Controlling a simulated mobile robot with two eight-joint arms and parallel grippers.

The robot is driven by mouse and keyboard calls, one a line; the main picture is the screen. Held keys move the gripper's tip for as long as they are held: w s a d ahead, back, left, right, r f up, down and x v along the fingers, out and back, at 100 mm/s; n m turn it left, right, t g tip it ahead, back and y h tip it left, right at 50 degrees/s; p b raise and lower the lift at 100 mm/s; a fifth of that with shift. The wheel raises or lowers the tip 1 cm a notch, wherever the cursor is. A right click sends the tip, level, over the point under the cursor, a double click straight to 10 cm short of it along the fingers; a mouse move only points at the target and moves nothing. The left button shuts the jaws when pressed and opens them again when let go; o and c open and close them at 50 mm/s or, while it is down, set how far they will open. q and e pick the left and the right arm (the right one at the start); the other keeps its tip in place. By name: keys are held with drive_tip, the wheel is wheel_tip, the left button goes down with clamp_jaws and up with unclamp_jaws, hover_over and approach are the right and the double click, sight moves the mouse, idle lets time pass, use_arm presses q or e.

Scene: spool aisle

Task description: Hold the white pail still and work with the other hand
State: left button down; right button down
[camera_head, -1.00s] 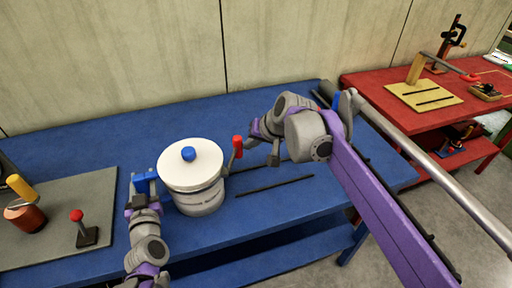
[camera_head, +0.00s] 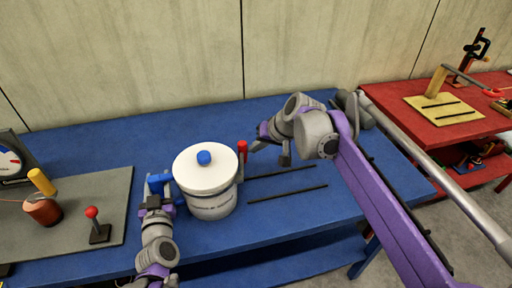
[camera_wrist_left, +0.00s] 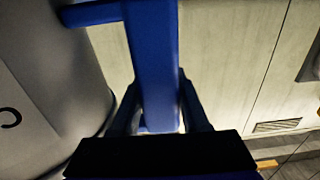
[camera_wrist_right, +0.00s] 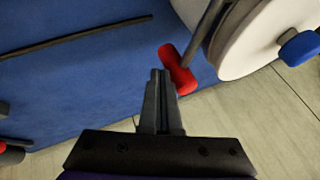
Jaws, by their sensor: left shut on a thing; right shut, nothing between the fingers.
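The white pail (camera_head: 212,204) stands upright on the blue table, with a white lid (camera_head: 206,172) and a blue knob (camera_head: 204,158) on top. My left gripper (camera_head: 157,190) is at the pail's left side, shut on its blue handle; in the left wrist view the blue handle (camera_wrist_left: 153,60) runs between the fingers beside the pail wall (camera_wrist_left: 50,80). A crank with a red grip (camera_head: 242,148) is on the pail's right side. My right gripper (camera_head: 285,160) is shut and empty, right of the red grip. In the right wrist view its fingertips are close to the red grip (camera_wrist_right: 178,70); contact is unclear.
Two dark strips (camera_head: 288,193) lie on the blue table (camera_head: 310,220) right of the pail. A grey mat (camera_head: 80,215) at left holds a red-knobbed lever (camera_head: 95,222) and a copper-coloured spool (camera_head: 43,210). A red table (camera_head: 420,135) stands at right, behind my right arm.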

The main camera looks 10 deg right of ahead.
drive_tip(key=shift+d, duration=0.1)
drive_tip(key=s+d+r, duration=0.5)
drive_tip(key=d+r, duration=0.2)
drive_tip(key=r, duration=0.1)
drive_tip(key=shift+d, duration=0.4)
drive_tip(key=shift+s, duration=0.1)
use_arm(q)
drive_tip(key=shift+c, duration=1.6)
unclamp_jaws()
drive_tip(key=shift+s, duration=0.1)
